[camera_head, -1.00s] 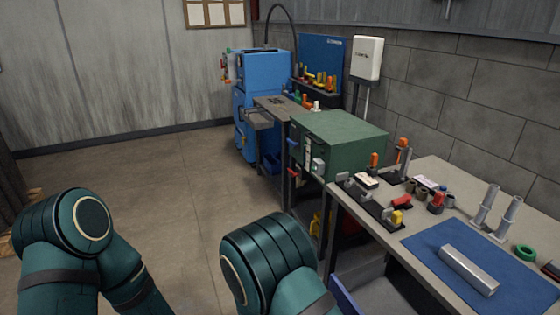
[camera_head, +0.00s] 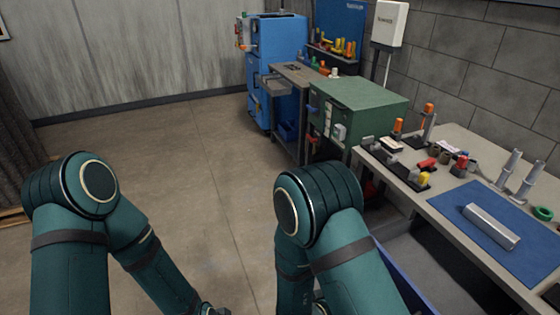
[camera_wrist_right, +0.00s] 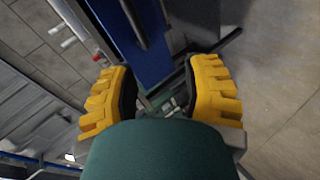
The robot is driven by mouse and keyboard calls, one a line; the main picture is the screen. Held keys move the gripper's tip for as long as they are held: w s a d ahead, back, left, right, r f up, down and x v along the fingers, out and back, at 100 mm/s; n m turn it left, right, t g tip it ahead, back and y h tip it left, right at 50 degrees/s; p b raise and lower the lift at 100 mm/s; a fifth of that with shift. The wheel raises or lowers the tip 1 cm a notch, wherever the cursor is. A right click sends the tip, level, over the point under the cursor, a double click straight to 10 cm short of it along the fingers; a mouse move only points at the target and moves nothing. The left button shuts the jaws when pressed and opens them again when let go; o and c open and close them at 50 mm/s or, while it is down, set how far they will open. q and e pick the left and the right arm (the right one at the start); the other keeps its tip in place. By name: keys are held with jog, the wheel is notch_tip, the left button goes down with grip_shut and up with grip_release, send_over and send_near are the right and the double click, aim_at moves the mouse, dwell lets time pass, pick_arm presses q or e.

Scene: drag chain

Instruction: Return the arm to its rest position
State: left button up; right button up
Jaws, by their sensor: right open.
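My two green arms show in the head view, the left arm (camera_head: 80,210) at the left and the right arm (camera_head: 325,225) at the lower middle. Both are bent, with elbows up and forearms hanging down. Neither gripper's fingers can be made out in the head view. In the right wrist view my right gripper (camera_wrist_right: 161,92) is open, its two yellow ribbed fingers apart with nothing held between them.
A workbench (camera_head: 462,212) with a blue mat (camera_head: 475,235) and metal bar (camera_head: 491,226) stands at right. A green cabinet (camera_head: 365,100) and blue machine (camera_head: 278,45) stand farther back. The floor (camera_head: 190,150) ahead and left is clear.

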jog(key=a+f+m+g+y, duration=0.2)
jog(key=a+f+m+y, duration=0.1)
jog(key=f+y, duration=0.35)
jog(key=s+a+r+m+g+y, duration=0.1)
jog(key=s+a+m+g+y, duration=0.1)
jog(key=s+y, duration=0.5)
jog(key=shift+a+r+g, duration=0.3)
jog(key=shift+a, duration=0.5)
